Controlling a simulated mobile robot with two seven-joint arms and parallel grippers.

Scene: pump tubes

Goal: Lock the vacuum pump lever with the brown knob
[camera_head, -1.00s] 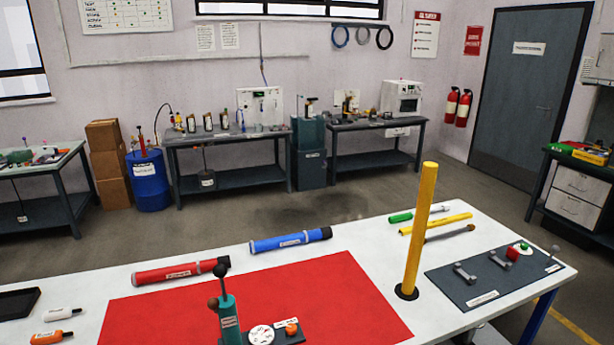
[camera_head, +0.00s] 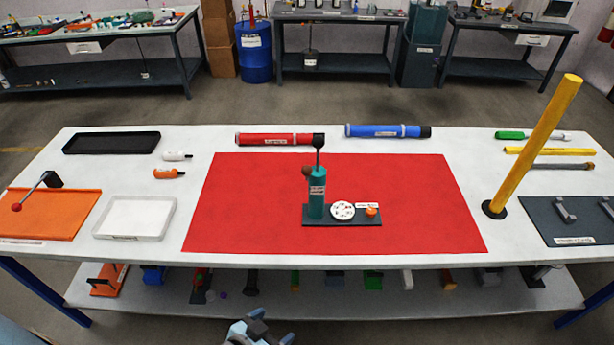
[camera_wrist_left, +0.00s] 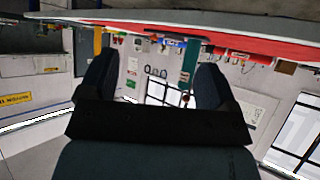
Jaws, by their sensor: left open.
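The vacuum pump (camera_head: 317,196) is a teal upright cylinder on a dark base on the red mat (camera_head: 235,205). A thin dark rod rises from its top to a dark round knob (camera_head: 319,141). A small brown knob (camera_head: 306,171) sticks out at its upper left side. The base also carries a white round dial (camera_head: 342,210) and an orange knob (camera_head: 371,211). My left gripper (camera_head: 258,331) is low at the bottom edge, in front of the table and apart from the pump. In the left wrist view its fingers (camera_wrist_left: 152,75) are spread and empty. My right gripper is out of view.
Red (camera_head: 275,139) and blue (camera_head: 385,131) tubes lie behind the mat. A tall yellow post (camera_head: 533,143) stands at right. White tray (camera_head: 136,217), black tray (camera_head: 111,143) and orange board with red-knobbed lever (camera_head: 48,213) are at left. A lower shelf (camera_head: 400,301) holds several items.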

